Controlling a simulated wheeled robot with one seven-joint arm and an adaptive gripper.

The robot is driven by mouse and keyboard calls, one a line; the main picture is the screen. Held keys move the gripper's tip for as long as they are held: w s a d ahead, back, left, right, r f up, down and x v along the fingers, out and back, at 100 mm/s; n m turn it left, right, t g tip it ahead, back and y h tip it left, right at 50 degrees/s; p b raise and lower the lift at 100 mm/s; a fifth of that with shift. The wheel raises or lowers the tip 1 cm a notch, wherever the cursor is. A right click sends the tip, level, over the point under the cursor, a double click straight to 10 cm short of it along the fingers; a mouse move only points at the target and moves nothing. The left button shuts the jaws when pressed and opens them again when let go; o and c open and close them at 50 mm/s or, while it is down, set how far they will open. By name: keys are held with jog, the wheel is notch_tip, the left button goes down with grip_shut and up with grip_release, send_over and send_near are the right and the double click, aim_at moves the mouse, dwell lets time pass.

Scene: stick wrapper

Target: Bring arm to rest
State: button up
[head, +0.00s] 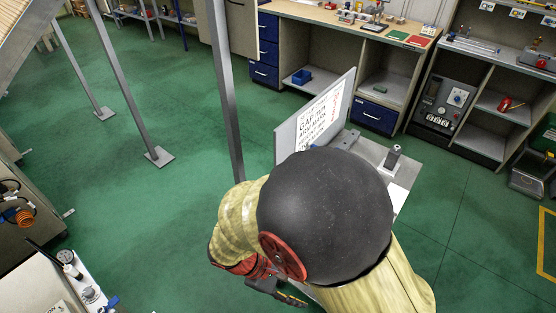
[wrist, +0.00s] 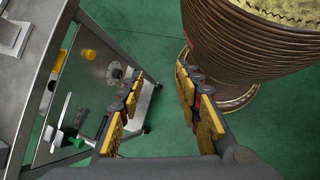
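My arm (head: 325,215) fills the lower middle of the head view, with a black rounded cap and yellowish links. It is folded close to the camera. My gripper (head: 277,290) shows partly below the arm there, near the bottom edge. In the wrist view my gripper (wrist: 160,92) is open, with its yellow-padded fingers apart. Nothing is between the fingers, and green floor shows through the gap.
In the head view a sign panel (head: 318,118) stands just behind my arm. A grey post (head: 226,95) rises beside it. Green floor (head: 130,210) lies free at left.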

jog(key=d+r+m+t+y, duration=0.2)
jog(key=d+r+m, duration=0.2)
jog(key=r, duration=0.5)
jog(key=d+r+m+t+y, duration=0.2)
jog(key=d+r+m, duration=0.3)
jog(key=r, duration=0.4)
jog(key=d+r+m+t+y, duration=0.2)
jog(key=d+r+m+y, duration=0.2)
jog(key=r, duration=0.5)
jog(key=shift+d+t, duration=0.3)
jog(key=shift+w+r, duration=0.1)
jog(key=shift+c, duration=0.8)
dwell(1.5)
